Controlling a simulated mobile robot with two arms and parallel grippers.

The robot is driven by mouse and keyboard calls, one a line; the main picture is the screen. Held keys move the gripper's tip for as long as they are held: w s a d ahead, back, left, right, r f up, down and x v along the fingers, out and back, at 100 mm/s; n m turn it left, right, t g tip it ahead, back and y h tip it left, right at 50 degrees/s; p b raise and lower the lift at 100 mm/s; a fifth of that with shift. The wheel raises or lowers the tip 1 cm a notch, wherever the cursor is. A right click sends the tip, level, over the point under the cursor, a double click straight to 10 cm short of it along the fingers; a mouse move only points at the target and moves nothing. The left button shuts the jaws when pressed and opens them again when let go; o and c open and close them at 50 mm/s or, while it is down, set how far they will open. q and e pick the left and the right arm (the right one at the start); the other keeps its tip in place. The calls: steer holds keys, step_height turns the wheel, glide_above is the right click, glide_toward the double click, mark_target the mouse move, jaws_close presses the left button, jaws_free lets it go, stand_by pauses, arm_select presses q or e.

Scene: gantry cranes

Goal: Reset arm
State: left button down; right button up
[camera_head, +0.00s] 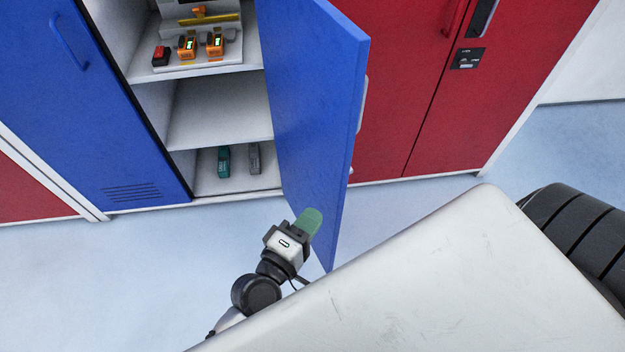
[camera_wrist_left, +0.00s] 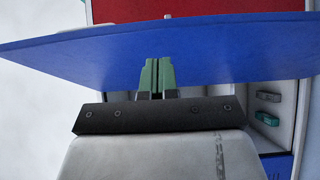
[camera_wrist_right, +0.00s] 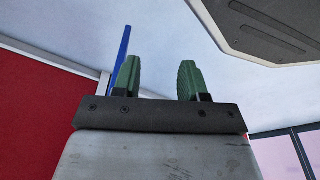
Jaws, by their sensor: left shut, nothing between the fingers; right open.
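My left gripper (camera_head: 309,222) has green fingertips and is beside the lower part of the open blue cabinet door (camera_head: 312,110) in the head view. In the left wrist view its fingers (camera_wrist_left: 157,75) are together with nothing between them, and the blue door (camera_wrist_left: 240,62) lies just beyond them. I cannot tell whether they touch the door. My right gripper (camera_wrist_right: 158,80) is open and empty in the right wrist view, its two green fingers well apart. It does not show in the head view.
The open cabinet has shelves (camera_head: 222,112) holding orange devices (camera_head: 214,44), a red item (camera_head: 161,55) and teal (camera_head: 224,160) and grey items (camera_head: 254,157). Red cabinets (camera_head: 400,120) stand to the right. Pale floor (camera_head: 120,275) is clear at the lower left. A large black ribbed object (camera_head: 580,230) is at the right.

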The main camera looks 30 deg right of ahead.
arm_select(q)
steer(key=shift+s+a, duration=2)
steer(key=shift+a, duration=0.2)
steer(key=w+a+f+m+g+y, duration=0.1)
steer(key=a+f+m+g+y, duration=0.15)
steer(key=a+f+y, duration=0.65)
steer(key=a+f+m+g+y, duration=0.1)
steer(key=a+f+m+y, duration=0.2)
steer(key=a+f, duration=1.25)
steer(key=s+a+f+m+g+y, duration=0.2)
steer(key=s+a+f+g+y, duration=0.15)
steer(key=s+a+f, duration=0.55)
steer(key=s+a+r+p, duration=0.1)
steer(key=s+p, duration=1.2)
steer(key=p, duration=0.1)
steer(key=shift+s+r+p, duration=0.2)
steer(key=shift+r+p, duration=0.15)
steer(key=shift+p, duration=0.05)
arm_select(e)
steer(key=s+d+r, duration=0.1)
steer(key=s+d, duration=0.1)
steer(key=s, duration=0.5)
steer(key=s+d+r+g, duration=0.1)
steer(key=s+d, duration=0.1)
steer(key=s, duration=0.5)
steer(key=shift+s+r, duration=0.15)
steer(key=shift+r, duration=0.25)
